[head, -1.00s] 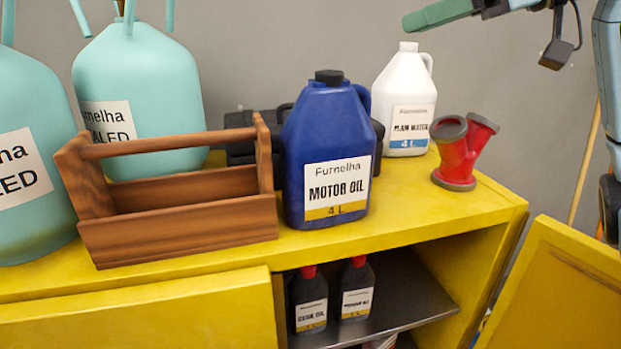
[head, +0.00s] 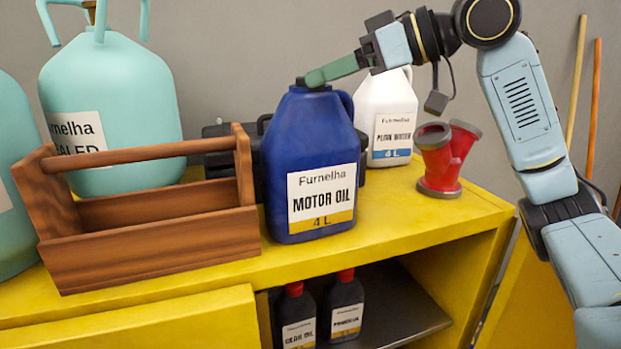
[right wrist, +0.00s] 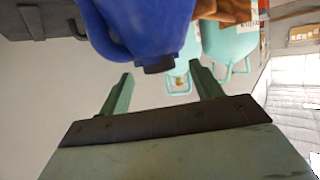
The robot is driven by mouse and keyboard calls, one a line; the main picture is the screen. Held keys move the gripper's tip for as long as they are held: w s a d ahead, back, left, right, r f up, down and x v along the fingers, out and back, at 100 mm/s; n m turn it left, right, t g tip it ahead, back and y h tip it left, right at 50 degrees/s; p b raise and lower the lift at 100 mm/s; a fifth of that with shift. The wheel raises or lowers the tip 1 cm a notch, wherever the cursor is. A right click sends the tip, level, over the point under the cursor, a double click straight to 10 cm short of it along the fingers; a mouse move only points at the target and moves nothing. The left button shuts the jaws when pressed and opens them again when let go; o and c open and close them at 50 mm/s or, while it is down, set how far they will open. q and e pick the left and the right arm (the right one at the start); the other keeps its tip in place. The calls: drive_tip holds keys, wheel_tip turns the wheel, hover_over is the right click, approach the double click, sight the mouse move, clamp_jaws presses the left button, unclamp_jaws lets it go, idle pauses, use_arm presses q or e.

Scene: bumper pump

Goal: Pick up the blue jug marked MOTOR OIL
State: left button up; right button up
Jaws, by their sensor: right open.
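The blue jug marked MOTOR OIL (head: 290,150) stands upright on the yellow cabinet top, its label facing me. Its handle is on the right side and its dark cap is partly hidden behind my gripper. My right gripper (head: 318,76) reaches in from the right at cap height. In the right wrist view my right gripper (right wrist: 163,86) is open, with nothing between its green fingers. There the jug (right wrist: 140,25) appears upside down just beyond the fingertips, its dark cap lying between their lines. I cannot tell whether a finger touches it. My left gripper is out of view.
A wooden tool carrier (head: 150,245) stands close left of the jug. A black case (head: 225,150) lies behind it. A white PURE WATER jug (head: 388,120) and a red pipe fitting (head: 440,165) stand to the right. Teal tanks (head: 110,110) stand at the back left.

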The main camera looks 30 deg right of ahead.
drive_tip(key=x, duration=0.4)
drive_tip(key=shift+w, duration=0.2)
clamp_jaws()
drive_tip(key=shift+r, duration=0.2)
idle(0.3)
